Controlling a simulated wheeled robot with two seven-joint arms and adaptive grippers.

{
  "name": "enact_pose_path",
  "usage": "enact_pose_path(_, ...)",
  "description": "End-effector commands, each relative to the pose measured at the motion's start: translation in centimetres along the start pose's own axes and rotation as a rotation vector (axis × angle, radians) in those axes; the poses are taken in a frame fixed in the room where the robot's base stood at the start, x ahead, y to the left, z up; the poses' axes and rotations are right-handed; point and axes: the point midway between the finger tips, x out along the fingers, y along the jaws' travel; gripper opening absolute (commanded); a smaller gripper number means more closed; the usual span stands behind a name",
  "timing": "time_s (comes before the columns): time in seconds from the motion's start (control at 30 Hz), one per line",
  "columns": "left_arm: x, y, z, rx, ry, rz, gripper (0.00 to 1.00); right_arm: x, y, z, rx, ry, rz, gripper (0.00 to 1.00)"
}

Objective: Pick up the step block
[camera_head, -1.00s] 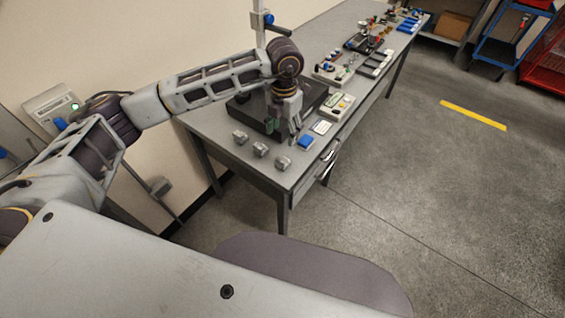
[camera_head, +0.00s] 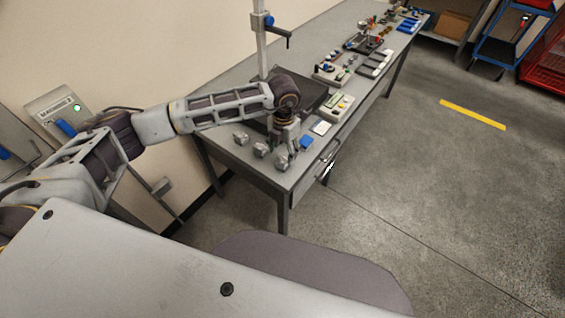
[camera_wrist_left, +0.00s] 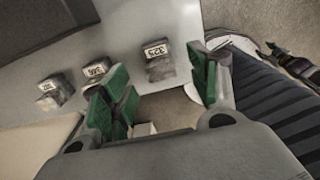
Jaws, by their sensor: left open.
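Three small grey metal blocks stand in a row near the table's near end: a left one (camera_head: 241,138), a middle one (camera_head: 261,150) and a right one (camera_head: 281,162). Each has a pale label in the left wrist view; I cannot tell which is the step block. My left gripper (camera_head: 282,148) points down over the row's right end. In the left wrist view its green-padded fingers (camera_wrist_left: 165,88) are apart and empty. One labelled block (camera_wrist_left: 157,62) shows between and beyond them; two others (camera_wrist_left: 98,73) (camera_wrist_left: 55,91) lie to the left. My right gripper is not visible.
The grey table (camera_head: 222,152) runs away to the upper right. A dark plate (camera_head: 316,93) with an upright post lies behind my gripper. A blue item (camera_head: 306,143) and a button box (camera_head: 338,106) stand to its right. Several fixtures fill the far end.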

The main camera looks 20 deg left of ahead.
Motion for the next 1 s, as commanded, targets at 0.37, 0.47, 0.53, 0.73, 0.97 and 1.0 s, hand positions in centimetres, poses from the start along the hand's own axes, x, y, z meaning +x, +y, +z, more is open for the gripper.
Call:
enact_pose_path(0.37,0.4,0.0,-0.1,0.000,0.002,0.000,0.61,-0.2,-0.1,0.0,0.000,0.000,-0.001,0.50)
enact_pose_path(0.47,1.0,0.1,-0.2,-0.001,0.002,-0.001,0.61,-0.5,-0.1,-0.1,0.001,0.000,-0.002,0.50)
enact_pose_path(0.53,1.7,0.1,-0.3,-0.002,0.002,0.000,0.61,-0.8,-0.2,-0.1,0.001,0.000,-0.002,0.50)
enact_pose_path(0.73,4.0,0.2,-0.4,-0.002,0.001,0.000,0.61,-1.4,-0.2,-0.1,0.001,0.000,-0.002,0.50)
enact_pose_path(0.97,5.2,0.2,-0.3,0.000,0.000,0.000,0.61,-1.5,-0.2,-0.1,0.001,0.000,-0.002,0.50)
enact_pose_path(1.0,5.2,0.2,-0.3,0.000,0.000,0.000,0.61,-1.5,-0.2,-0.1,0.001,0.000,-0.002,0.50)
